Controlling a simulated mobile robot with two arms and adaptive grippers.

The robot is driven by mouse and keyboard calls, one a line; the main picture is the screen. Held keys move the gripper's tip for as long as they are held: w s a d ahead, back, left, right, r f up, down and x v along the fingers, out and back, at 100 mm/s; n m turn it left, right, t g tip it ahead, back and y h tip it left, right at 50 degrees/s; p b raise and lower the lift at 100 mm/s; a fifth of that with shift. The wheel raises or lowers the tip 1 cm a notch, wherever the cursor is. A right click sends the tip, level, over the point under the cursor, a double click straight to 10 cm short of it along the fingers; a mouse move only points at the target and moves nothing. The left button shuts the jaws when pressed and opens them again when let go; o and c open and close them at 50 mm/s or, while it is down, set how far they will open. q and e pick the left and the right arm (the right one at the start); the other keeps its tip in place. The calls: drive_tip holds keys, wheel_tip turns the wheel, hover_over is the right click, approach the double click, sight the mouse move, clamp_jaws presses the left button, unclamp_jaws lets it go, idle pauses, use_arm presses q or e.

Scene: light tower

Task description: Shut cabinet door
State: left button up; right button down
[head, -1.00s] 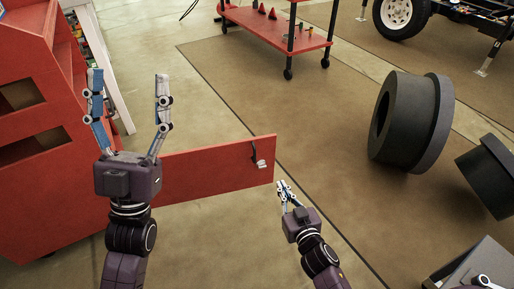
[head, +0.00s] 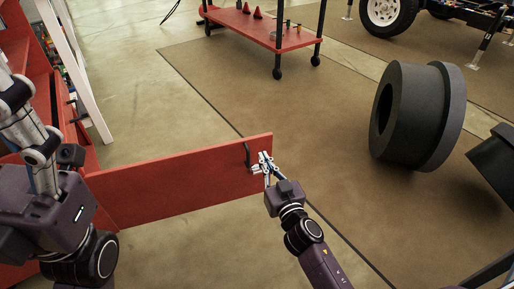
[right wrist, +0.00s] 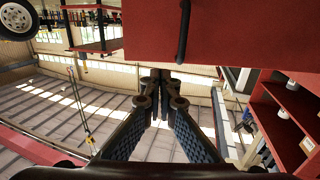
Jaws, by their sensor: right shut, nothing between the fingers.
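The red cabinet door (head: 185,180) stands open, reaching out to the right from the red cabinet (head: 42,100) at the left in the head view. In the right wrist view the door (right wrist: 235,35) and handle (right wrist: 183,28) are above the closed fingers (right wrist: 160,80).
A red wheeled cart (head: 262,28) stands at the back. A dark, thick ring-shaped part (head: 415,115) lies on the brown mat (head: 330,120) at right. Bare floor lies behind the door. A white-framed rack (head: 85,75) stands beside the cabinet.

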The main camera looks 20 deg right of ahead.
sight(255, 139)
drive_tip(key=w+b, duration=0.1)
drive_tip(key=w, duration=0.5)
drive_tip(key=shift+w+a+b, duration=0.15)
drive_tip(key=shift+a+b, duration=0.05)
drive_tip(key=shift+b, duration=0.1)
drive_tip(key=shift+w, duration=0.35)
